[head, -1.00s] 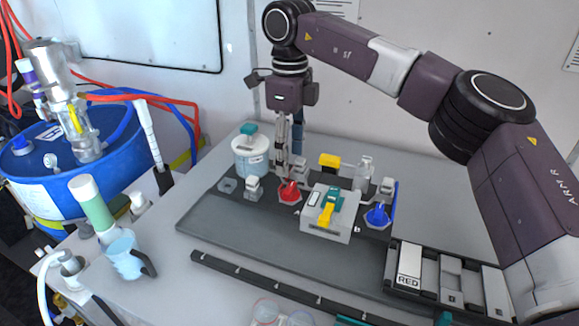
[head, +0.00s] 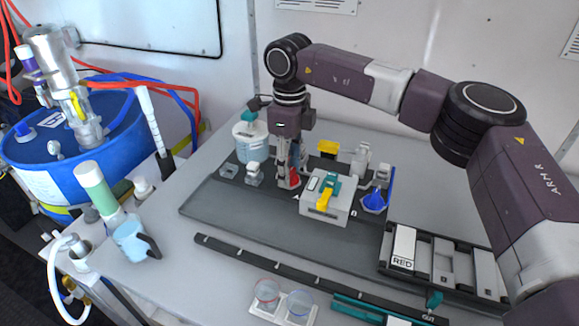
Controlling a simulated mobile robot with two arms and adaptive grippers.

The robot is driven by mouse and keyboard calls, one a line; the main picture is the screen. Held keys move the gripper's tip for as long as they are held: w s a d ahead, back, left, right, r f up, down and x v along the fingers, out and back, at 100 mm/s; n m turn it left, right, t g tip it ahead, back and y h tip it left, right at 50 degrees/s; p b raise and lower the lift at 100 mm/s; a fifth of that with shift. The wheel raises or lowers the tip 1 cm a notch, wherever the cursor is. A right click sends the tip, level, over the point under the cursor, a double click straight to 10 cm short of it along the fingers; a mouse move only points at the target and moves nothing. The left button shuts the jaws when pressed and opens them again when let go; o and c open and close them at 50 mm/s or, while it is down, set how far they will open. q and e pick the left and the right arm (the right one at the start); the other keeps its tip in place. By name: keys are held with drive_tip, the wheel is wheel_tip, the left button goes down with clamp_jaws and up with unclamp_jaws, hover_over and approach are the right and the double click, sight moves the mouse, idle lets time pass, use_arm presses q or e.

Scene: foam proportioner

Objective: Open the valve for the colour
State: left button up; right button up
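A red valve handle (head: 295,179) marked A and a blue valve handle (head: 374,203) marked B stand on the dark grey board. Between them is a light grey box (head: 319,208) with a yellow and teal lever (head: 327,193). A white card reading RED (head: 403,247) sits in the rack at the right. My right gripper (head: 288,184) points down at the red handle, its fingers at or beside it and partly hiding it. I cannot tell whether they grip it. My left gripper is out of view.
The front of the board (head: 240,213) is clear.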

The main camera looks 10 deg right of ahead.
drive_tip(key=c, duration=0.7)
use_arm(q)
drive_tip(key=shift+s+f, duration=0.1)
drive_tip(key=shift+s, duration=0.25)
use_arm(e)
drive_tip(key=shift+c, duration=0.2)
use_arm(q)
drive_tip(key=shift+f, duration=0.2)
use_arm(e)
drive_tip(key=shift+m, duration=0.3)
drive_tip(key=m+b, duration=0.2)
drive_tip(key=shift+f+m, duration=0.1)
drive_tip(key=shift+m, duration=0.2)
drive_tip(key=m+b, duration=0.2)
drive_tip(key=m, duration=0.1)
drive_tip(key=shift+m, duration=0.3)
drive_tip(key=m+b, duration=0.2)
drive_tip(key=m, duration=0.3)
drive_tip(key=shift+m, duration=0.3)
use_arm(q)
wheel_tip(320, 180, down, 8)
drive_tip(key=b, duration=0.2)
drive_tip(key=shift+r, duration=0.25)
use_arm(e)
drive_tip(key=m, duration=0.5)
drive_tip(key=shift+r, duration=0.2)
drive_tip(key=shift+m, duration=0.4)
